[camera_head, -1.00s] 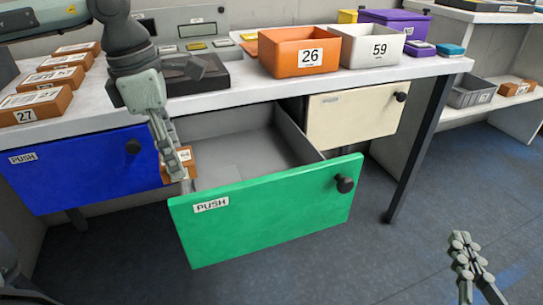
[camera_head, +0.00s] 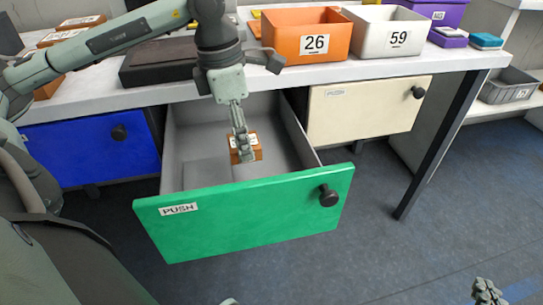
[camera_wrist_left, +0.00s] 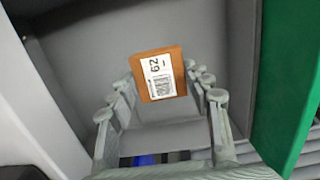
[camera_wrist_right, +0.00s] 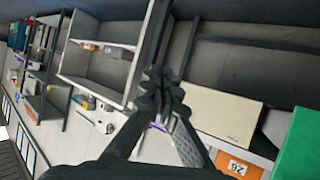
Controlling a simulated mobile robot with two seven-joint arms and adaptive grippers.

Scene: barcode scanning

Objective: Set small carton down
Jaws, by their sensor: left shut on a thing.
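The small carton (camera_head: 253,150) is orange-brown with a white label. I cannot tell whether the carton touches the drawer floor (camera_head: 200,172). My right gripper (camera_wrist_right: 163,92) looks shut and empty; in the head view only its tip shows at the bottom right.
An orange bin (camera_head: 306,45) marked 26 and a white bin (camera_head: 388,40) marked 59 stand on the table above. A blue drawer (camera_head: 90,150) and a cream drawer (camera_head: 362,108) flank the open one. The drawer's grey floor is otherwise clear.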

